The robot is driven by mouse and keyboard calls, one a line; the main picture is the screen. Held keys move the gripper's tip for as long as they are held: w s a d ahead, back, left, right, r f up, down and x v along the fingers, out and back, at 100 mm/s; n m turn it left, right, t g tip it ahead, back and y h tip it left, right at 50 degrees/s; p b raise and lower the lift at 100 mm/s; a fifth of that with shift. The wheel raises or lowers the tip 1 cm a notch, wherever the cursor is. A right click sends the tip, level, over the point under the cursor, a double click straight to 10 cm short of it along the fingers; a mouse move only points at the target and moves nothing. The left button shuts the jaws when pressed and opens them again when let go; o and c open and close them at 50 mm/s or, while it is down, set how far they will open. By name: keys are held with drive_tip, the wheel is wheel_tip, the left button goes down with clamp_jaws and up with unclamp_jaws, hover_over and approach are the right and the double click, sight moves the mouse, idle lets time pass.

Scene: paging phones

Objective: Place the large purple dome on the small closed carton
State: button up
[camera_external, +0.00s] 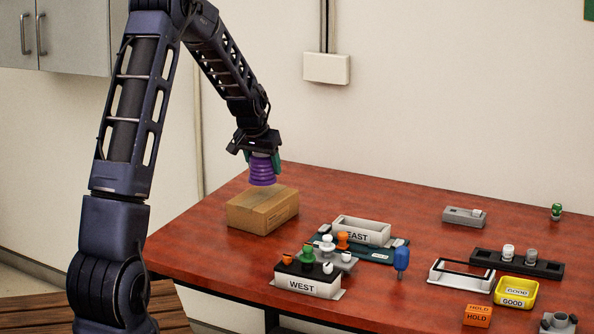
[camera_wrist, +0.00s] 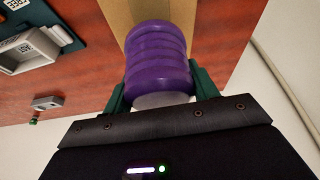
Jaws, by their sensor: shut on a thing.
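The purple dome (camera_external: 262,172) is a ribbed, rounded piece held in my gripper (camera_external: 262,157). In the wrist view the dome (camera_wrist: 158,62) sits between the two green fingers of my gripper (camera_wrist: 160,90), which touch its sides. The closed carton (camera_external: 262,210) is a brown cardboard box on the table's left part. The dome hangs over the back part of the carton in the external view; whether it touches the top is hard to tell. In the wrist view part of the carton (camera_wrist: 184,12) shows behind the dome, mostly hidden by it.
The red-brown table (camera_external: 390,185) holds a white EAST bin (camera_external: 362,231), a WEST bin (camera_external: 308,285) with several small pegs near it, and a blue piece (camera_external: 401,258). A yellow GOOD bin (camera_external: 515,292) and orange HOLD block (camera_external: 478,316) stand at right.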

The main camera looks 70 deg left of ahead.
sight(264, 177)
drive_tip(key=shift+f, duration=1.95)
drive_tip(key=shift+f, duration=0.1)
drive_tip(key=o, duration=1)
drive_tip(key=v, duration=1.2)
